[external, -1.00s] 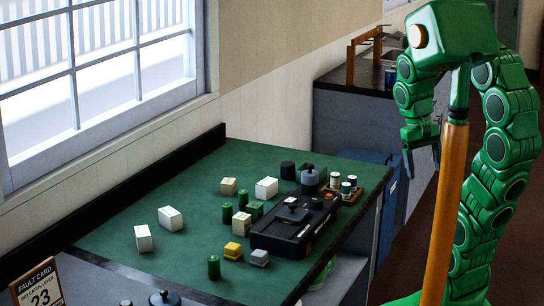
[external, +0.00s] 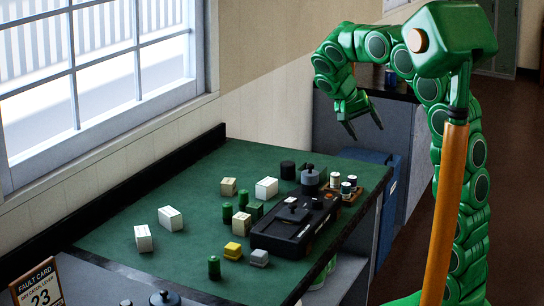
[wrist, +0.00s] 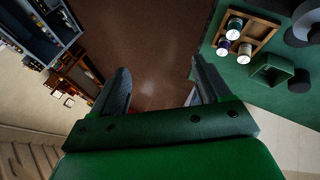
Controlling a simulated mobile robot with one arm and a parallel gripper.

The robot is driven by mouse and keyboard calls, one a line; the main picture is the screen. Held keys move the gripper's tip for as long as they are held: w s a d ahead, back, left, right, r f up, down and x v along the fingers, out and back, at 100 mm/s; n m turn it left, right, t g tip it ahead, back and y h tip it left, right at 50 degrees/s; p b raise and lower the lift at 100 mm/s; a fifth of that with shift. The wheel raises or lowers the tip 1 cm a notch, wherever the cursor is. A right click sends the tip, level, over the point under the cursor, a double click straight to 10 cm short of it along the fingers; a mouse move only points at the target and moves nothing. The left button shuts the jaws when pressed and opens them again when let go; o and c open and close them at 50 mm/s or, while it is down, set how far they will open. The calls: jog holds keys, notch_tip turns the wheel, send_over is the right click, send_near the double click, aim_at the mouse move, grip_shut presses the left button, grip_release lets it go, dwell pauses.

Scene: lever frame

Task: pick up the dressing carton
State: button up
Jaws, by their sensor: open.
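Several small cartons stand on the green tabletop (external: 190,260) in the external view; I cannot tell for sure which is the dressing carton. White boxes show at the back (external: 266,188), at the left (external: 170,218) and at the front left (external: 143,238). Cream boxes stand at the back (external: 228,186) and in the middle (external: 241,223). My gripper (external: 364,128) is open and empty, above and beyond the table's far right end, apart from all the cartons. In the wrist view, my gripper (wrist: 160,75) has brown floor between its fingers, and no white carton is clear there.
A black lever unit (external: 294,228) stands at the table's right side. A wooden tray with spools (external: 345,186) is behind it. Green cylinders (external: 214,267), a yellow block (external: 233,250) and a grey block (external: 259,258) stand near the boxes. The left tabletop has free room.

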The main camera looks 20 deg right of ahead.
jog(key=w+a+f+m+t+h, duration=0.1)
jog(key=w+a+m+t+h, duration=0.15)
jog(key=w+a, duration=0.9)
jog(key=w+a+f+m+t, duration=0.2)
jog(key=w+a, duration=0.2)
jog(key=a, duration=0.5)
jog(key=w+a+f+m+t, duration=0.15)
jog(key=w+a, duration=0.25)
jog(key=a, duration=0.5)
send_near(267, 182)
jog(key=shift+s+a+f+h, duration=0.3)
jog(key=shift+f+h, duration=0.15)
jog(key=shift+f, duration=0.1)
jog(key=shift+w+d+f, duration=0.1)
jog(key=shift+f, duration=0.2)
jog(key=shift+w+r+x, duration=0.1)
jog(key=shift+r+x, duration=0.05)
jog(key=shift+x, duration=1.1)
jog(key=shift+w+r+x, duration=0.15)
jog(key=shift+x, duration=1.1)
jog(key=shift+w+r+x, duration=0.1)
jog(key=shift+x, duration=1.2)
jog(key=shift+c, duration=0.4)
jog(key=c, duration=1)
